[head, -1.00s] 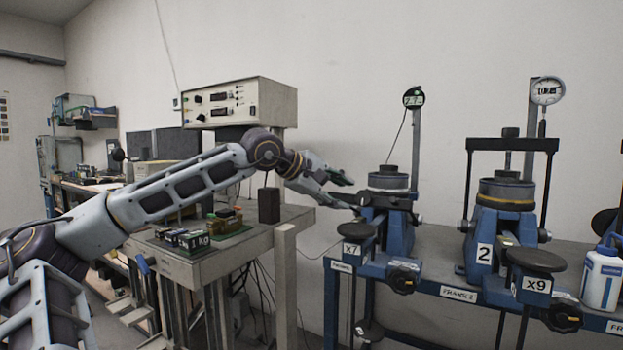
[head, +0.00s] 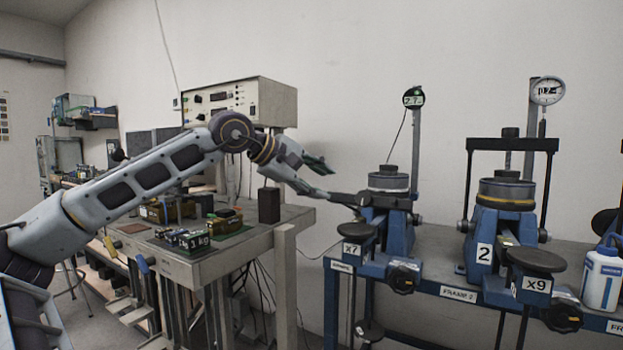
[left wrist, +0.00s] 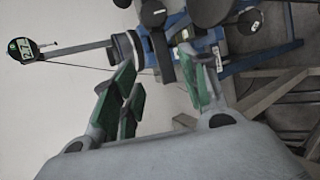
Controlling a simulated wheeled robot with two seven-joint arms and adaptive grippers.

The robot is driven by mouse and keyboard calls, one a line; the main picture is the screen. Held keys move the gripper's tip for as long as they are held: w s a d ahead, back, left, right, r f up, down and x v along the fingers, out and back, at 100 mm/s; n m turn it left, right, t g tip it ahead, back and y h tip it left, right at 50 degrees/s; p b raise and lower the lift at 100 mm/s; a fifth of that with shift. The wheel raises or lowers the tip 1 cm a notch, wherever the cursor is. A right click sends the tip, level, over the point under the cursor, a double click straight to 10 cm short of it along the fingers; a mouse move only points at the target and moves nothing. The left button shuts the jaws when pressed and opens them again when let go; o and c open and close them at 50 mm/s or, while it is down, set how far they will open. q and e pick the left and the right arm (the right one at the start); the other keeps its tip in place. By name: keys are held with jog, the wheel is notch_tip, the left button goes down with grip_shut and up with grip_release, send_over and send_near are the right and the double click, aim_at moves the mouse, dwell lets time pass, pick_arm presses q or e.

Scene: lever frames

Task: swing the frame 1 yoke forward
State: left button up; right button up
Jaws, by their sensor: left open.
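Frame 1 (head: 400,236) is the blue stand on the bench, with a grey ring-shaped cell (head: 388,182) on top and a digital gauge behind. Its dark yoke (head: 372,200) appears as a low bar in front of the cell, reaching left, not upright like frame 2's. My left gripper (head: 322,183) is open and empty, just left of the yoke's left end; I cannot tell whether they touch. In the left wrist view, the green-padded fingers (left wrist: 158,66) are spread, with a dark bar (left wrist: 160,50) beyond them. My right gripper is not in view.
Frame 2 (head: 485,253) stands to the right with its black yoke (head: 510,145) upright. A white bottle (head: 601,280) is farther right. A dark block (head: 269,205) and small weights (head: 188,240) lie on the table under my left arm. A weight pan (head: 357,230) sits low before frame 1.

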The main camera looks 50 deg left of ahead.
pick_arm(q)
jog(key=shift+v, duration=1)
